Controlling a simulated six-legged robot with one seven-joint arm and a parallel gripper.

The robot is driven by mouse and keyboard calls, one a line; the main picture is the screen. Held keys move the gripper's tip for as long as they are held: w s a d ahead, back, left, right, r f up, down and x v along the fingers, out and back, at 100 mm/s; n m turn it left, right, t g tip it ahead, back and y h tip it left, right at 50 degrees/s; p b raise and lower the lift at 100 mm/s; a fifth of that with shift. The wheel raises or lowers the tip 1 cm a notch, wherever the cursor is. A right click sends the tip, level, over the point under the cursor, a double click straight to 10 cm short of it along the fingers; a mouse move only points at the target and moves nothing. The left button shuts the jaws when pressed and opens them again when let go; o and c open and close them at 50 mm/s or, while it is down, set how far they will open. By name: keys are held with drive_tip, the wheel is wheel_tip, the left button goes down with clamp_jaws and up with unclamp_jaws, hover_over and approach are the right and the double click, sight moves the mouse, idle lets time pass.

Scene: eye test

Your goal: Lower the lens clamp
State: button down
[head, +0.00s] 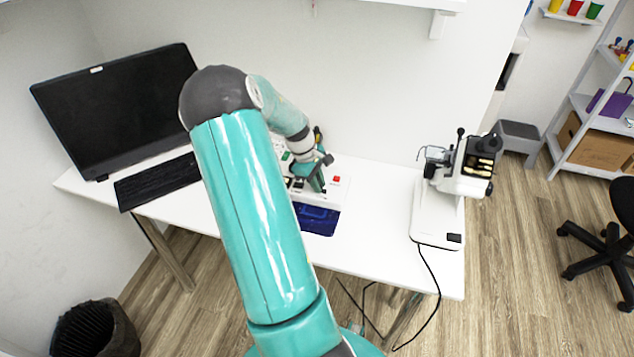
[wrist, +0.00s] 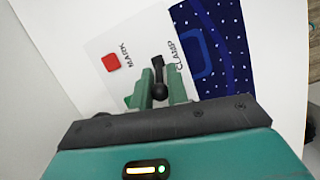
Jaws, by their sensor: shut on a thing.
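In the head view my gripper (head: 318,174) is low over the white device (head: 338,192) on the table. The lever is not clear there, as my arm and gripper cover part of the device.
A blue dotted mat (wrist: 226,42) lies beside the panel, at the front of the white table (head: 375,240). A white optical instrument (head: 436,215) stands at right. Bare table separates it from the device.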

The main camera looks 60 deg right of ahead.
sight(324, 190)
drive_tip(key=t, duration=0.1)
drive_tip(key=s+t, duration=0.1)
drive_tip(key=t, duration=0.1)
drive_tip(key=s+t, duration=0.1)
drive_tip(key=t, duration=0.1)
drive_tip(key=shift+d+r+y, duration=0.25)
drive_tip(key=shift+r+y, duration=0.05)
drive_tip(key=shift+y, duration=0.1)
drive_tip(key=t, duration=0.1)
drive_tip(key=s+t, duration=0.1)
drive_tip(key=shift+s+d+f+t, duration=0.1)
drive_tip(key=shift+f+t, duration=0.05)
drive_tip(key=shift+t, duration=0.25)
drive_tip(key=shift+s+f+t+y, duration=0.1)
drive_tip(key=shift+s+t+y, duration=0.1)
drive_tip(key=shift+t, duration=0.45)
drive_tip(key=shift+s+f+t+y, duration=0.1)
drive_tip(key=shift+s+t+y, duration=0.1)
drive_tip(key=shift+t, duration=0.45)
drive_tip(key=c, duration=1.7)
unclamp_jaws()
drive_tip(key=v, duration=1.3)
drive_tip(key=shift+s+r, duration=0.25)
drive_tip(key=shift+s, duration=0.1)
